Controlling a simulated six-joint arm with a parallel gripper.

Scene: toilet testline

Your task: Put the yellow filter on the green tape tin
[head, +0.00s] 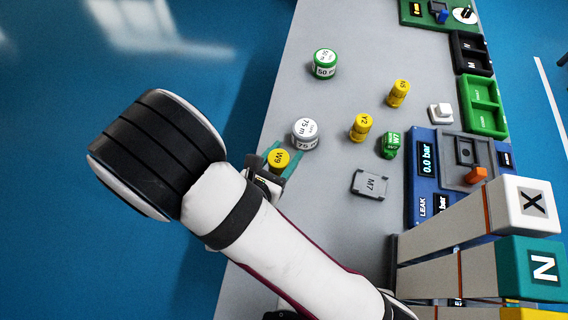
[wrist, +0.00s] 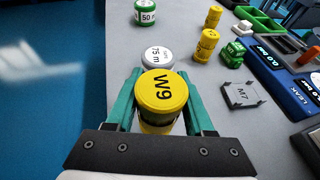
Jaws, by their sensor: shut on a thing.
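A yellow filter marked W9 (wrist: 161,92) is between the teal fingers of my gripper (wrist: 163,95) in the wrist view, and the fingers are shut on it, its cap facing the camera. In the head view the W9 filter (head: 279,160) shows at the end of my arm, near the table's left edge. The green tape tin marked 50 (head: 325,64) stands farther up the table, apart from my gripper; it also shows at the top of the wrist view (wrist: 146,12). Whether the W9 filter touches the table is hard to tell.
A white tin marked 75 (head: 305,133) stands just beyond my gripper, toward the green tin. Two other yellow filters (head: 399,93) (head: 361,126), a green W7 piece (head: 390,145) and a grey M7 plate (head: 370,186) lie to the right. Table around the green tin is clear.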

